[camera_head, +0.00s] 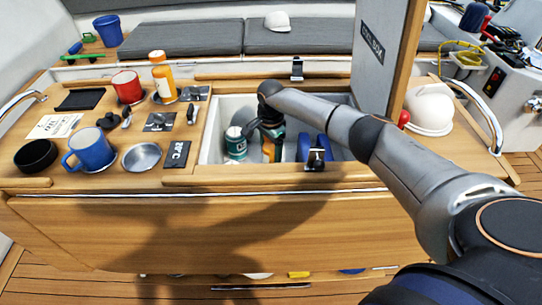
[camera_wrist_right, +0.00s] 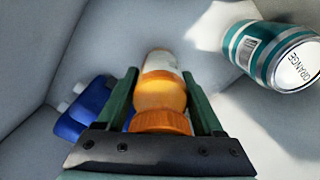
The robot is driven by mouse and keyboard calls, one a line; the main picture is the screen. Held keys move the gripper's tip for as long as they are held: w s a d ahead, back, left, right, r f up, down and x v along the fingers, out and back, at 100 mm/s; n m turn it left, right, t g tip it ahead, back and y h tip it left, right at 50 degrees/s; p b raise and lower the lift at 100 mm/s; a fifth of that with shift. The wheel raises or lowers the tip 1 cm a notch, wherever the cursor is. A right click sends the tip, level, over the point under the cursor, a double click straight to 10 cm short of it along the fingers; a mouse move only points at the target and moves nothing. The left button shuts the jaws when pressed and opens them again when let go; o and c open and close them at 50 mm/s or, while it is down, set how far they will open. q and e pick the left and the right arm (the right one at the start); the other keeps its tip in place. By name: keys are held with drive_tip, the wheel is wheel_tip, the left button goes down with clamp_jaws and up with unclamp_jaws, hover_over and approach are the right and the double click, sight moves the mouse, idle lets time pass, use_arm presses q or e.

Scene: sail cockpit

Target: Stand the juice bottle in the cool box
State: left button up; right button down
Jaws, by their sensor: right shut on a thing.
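The juice bottle (camera_wrist_right: 163,95), orange with an orange cap and a pale lower part, is between the fingers of my right gripper (camera_wrist_right: 160,78). The gripper is shut on it, with the cap towards the wrist. In the head view the gripper (camera_head: 266,130) reaches down into the open cool box (camera_head: 210,140), and part of the orange bottle (camera_head: 268,150) shows below it. The bottle looks roughly upright inside the box. I cannot tell whether its base touches the floor. My left gripper is not in view.
A red mug (camera_head: 128,86), blue mug (camera_head: 91,149) and another orange bottle (camera_head: 163,80) crowd the left counter.

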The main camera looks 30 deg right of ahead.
drive_tip(key=shift+f, duration=0.65)
drive_tip(key=shift+f+b, duration=0.2)
drive_tip(key=shift+b, duration=0.1)
unclamp_jaws()
drive_tip(key=shift+r, duration=0.1)
